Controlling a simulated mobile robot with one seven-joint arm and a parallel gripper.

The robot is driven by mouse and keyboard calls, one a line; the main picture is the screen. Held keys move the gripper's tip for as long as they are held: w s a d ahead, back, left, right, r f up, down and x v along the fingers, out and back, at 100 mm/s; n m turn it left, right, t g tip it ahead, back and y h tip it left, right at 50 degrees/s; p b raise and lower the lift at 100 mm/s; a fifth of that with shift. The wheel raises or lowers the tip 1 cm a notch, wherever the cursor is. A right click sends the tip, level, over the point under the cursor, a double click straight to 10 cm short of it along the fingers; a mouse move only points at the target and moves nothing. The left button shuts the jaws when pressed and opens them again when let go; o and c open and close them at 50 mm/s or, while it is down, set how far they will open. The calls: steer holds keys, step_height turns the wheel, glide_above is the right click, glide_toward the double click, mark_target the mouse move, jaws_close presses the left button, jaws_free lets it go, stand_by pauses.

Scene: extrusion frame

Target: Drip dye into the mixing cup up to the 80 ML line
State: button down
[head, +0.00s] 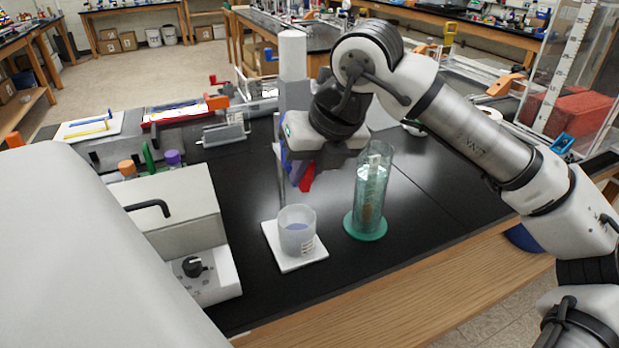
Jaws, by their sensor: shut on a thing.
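The mixing cup (297,236) is a clear, upright cup on a white square pad (288,266). It holds bluish-purple liquid in its lower part; the marks on its side are too small to read. My gripper (304,175) is above and behind the cup, pointing down. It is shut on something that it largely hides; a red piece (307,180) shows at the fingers. A pale upright column (293,56) stands behind my gripper, with a thin rod (281,180) below it. I cannot make out any falling drop.
A tall glass cylinder (370,200) on a green round base (365,227) stands just right of the cup. A white box with a black knob (193,266) stands at left. Bare black bench lies in front of the cup, up to the wooden edge.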

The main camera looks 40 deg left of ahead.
steer(key=shift+s+a+t+h+b, duration=0.1)
steer(key=shift+s+t+h+b, duration=0.1)
steer(key=shift+t+b, duration=0.3)
steer(key=shift+s+t+h+b, duration=0.1)
steer(key=shift+t+h+b, duration=0.15)
steer(key=shift+t, duration=0.35)
steer(key=shift+n, duration=0.3)
steer(key=c, duration=1.4)
jaws_free()
steer(key=shift+c, duration=0.2)
steer(key=shift+r, duration=0.1)
steer(key=b+v, duration=0.1)
steer(key=v, duration=1.2)
steer(key=shift+r, duration=0.35)
steer(key=shift+s+f, duration=0.1)
steer(key=shift+s, duration=0.05)
